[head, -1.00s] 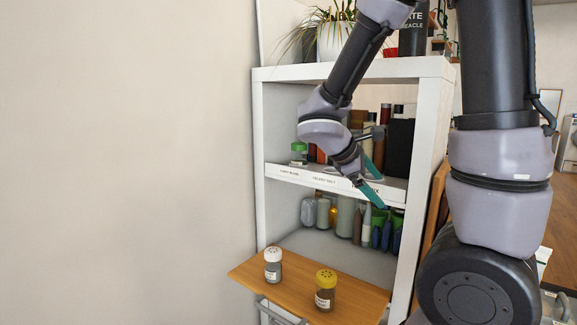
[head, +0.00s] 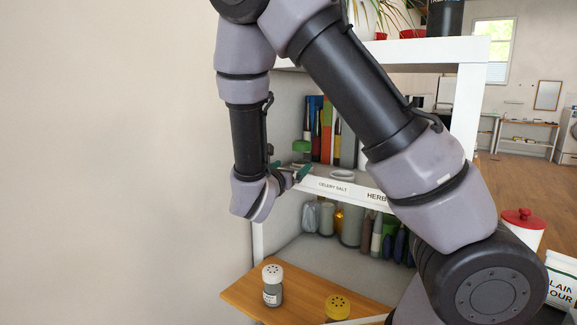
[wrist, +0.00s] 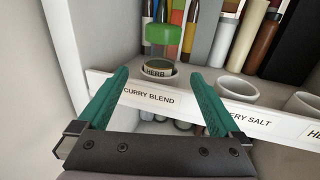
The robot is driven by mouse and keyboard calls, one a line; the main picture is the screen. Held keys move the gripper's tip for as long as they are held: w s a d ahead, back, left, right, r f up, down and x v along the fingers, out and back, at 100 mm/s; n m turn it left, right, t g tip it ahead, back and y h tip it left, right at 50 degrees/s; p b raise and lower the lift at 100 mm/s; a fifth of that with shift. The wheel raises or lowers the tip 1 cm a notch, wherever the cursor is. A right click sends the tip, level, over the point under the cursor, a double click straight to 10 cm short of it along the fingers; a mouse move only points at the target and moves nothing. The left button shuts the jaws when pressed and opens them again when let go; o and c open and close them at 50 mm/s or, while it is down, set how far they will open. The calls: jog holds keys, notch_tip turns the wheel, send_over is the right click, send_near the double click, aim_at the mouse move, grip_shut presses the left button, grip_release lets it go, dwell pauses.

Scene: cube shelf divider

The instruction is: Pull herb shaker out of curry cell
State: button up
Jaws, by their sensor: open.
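The herb shaker (wrist: 162,45) has a green lid and a clear body with a label reading HERB. In the wrist view it stands upright in a round white holder on the shelf, behind the CURRY BLEND label (wrist: 150,97). My gripper (wrist: 160,82) is open, with its teal fingers spread at either side of the label strip, in front of the shaker and apart from it. In the head view my gripper (head: 291,172) is at the left end of the labelled shelf, and the shaker's green lid (head: 301,146) shows just above it.
The white side wall (wrist: 84,32) is close on the left. A white-lidded shaker (head: 272,285) and a yellow-lidded shaker (head: 338,307) stand on the wooden board (head: 305,292) below.

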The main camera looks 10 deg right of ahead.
aim_at(302, 141)
jog(key=x, duration=1)
jog(key=shift+d, duration=0.1)
jog(key=c, duration=1.5)
jog(key=shift+o, duration=0.2)
jog(key=shift+r, duration=0.65)
jog(key=shift+r, duration=2.65)
